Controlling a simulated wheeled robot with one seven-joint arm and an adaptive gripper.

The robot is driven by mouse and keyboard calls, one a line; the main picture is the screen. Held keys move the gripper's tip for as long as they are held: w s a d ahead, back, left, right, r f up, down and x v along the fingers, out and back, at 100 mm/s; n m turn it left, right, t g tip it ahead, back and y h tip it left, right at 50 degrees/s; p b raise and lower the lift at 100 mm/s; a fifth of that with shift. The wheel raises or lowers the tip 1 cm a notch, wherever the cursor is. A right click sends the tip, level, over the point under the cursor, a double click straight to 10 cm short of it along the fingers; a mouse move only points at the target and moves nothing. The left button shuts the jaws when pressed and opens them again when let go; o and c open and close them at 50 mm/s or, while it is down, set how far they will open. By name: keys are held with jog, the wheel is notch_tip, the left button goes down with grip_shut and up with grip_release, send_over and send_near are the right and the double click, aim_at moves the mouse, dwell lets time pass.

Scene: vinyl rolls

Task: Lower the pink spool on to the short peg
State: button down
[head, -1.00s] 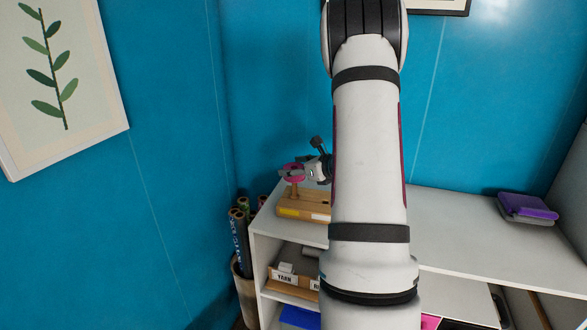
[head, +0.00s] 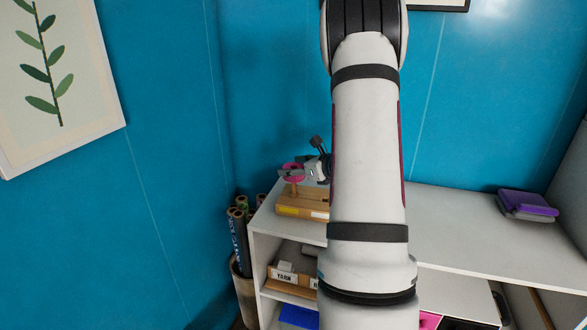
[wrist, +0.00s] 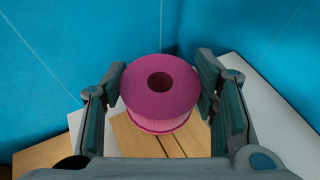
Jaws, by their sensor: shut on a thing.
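The pink spool (wrist: 160,94) is upright between the two fingers of my gripper (wrist: 161,92) in the wrist view, and the gripper is shut on it. The spool's top hole looks dark, with no peg end visible in it. In the head view the pink spool (head: 292,166) and my gripper (head: 296,173) are small, just over a wooden stand (head: 302,206). A short wooden peg (head: 294,188) shows directly below the spool. I cannot tell whether the spool touches the peg. My arm hides the right part of the stand.
The stand is on the left end of a white shelf unit (head: 455,228). A basket of dark rolls (head: 239,245) stands left of it. A purple item (head: 527,204) lies at the shelf's right. A box labelled YARN (head: 286,273) is below. Blue walls are close behind.

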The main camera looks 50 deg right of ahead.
aim_at(294, 193)
jog(key=shift+f, duration=0.15)
jog(key=shift+f+b, duration=0.65)
jog(key=shift+b, duration=0.1)
jog(key=shift+f, duration=0.15)
jog(key=shift+f+b, duration=0.8)
jog(key=shift+r, duration=0.15)
dwell(0.8)
jog(key=shift+f+b, duration=1.2)
jog(key=shift+f, duration=0.05)
jog(key=c, duration=0.6)
grip_release()
